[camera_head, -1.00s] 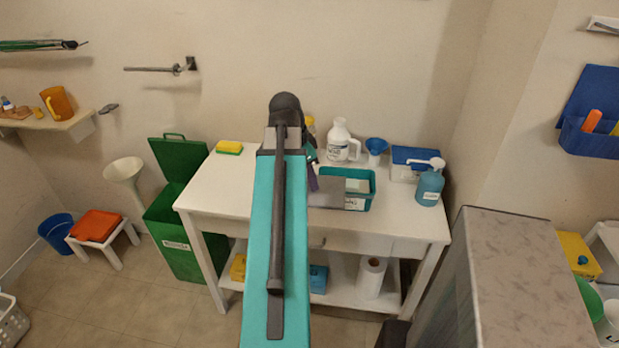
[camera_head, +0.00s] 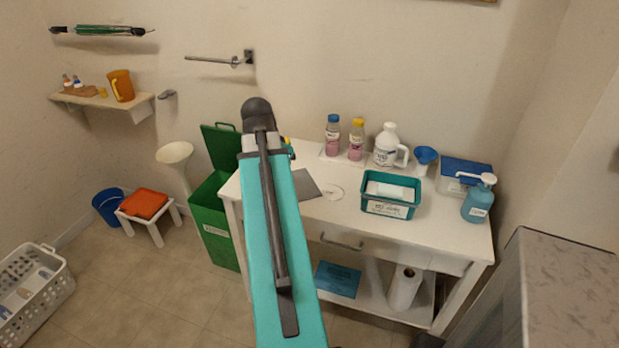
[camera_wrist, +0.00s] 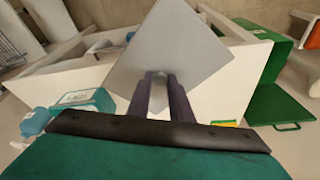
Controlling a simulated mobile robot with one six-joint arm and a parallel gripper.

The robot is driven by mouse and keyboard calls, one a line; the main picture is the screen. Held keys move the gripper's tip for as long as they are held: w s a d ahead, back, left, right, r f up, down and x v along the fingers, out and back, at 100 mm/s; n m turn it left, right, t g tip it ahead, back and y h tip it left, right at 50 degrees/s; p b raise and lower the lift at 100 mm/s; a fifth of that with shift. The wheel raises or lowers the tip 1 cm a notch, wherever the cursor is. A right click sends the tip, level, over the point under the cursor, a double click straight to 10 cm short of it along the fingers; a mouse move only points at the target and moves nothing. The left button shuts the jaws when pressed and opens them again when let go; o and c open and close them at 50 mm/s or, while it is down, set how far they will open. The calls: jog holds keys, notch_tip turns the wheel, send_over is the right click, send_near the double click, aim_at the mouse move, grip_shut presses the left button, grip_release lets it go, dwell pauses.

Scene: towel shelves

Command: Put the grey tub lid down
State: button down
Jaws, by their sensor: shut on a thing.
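The grey tub lid (camera_wrist: 172,48) is a flat square plate held at its edge between the two dark fingers of my gripper (camera_wrist: 160,80) in the wrist view. In the head view a corner of the lid (camera_head: 306,186) shows to the right of my arm, over the left part of the white table (camera_head: 335,215); my arm hides the rest and the gripper. I cannot tell whether the lid touches the table top. The teal tub (camera_head: 390,206) stands open on the table, to the right of the lid, with pale contents inside.
A white disc (camera_head: 332,191) lies between lid and tub. Two bottles (camera_head: 345,138), a white jug (camera_head: 389,147), a blue funnel (camera_head: 425,158), a blue-lidded box (camera_head: 465,173) and a pump bottle (camera_head: 478,199) line the table's back and right. A green bin (camera_head: 213,225) stands left.

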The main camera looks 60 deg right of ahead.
jog(key=w+a+n+t, duration=0.2)
jog(key=w+a+n, duration=0.8)
jog(key=w+a, duration=1.05)
jog(key=w+a+n+y, duration=0.1)
jog(key=w+a+n, duration=0.1)
jog(key=a, duration=0.7)
jog(key=w+a+n+t+y, duration=0.1)
jog(key=w+a+n, duration=0.2)
jog(key=a, duration=0.7)
jog(key=w+a+n+y, duration=0.1)
jog(key=w+a+n, duration=0.1)
jog(key=a+n, duration=0.3)
jog(key=a, duration=0.4)
jog(key=shift+w+a+f+t, duration=0.25)
jog(key=shift+w+f+t, duration=0.05)
jog(key=shift+f+t, duration=0.1)
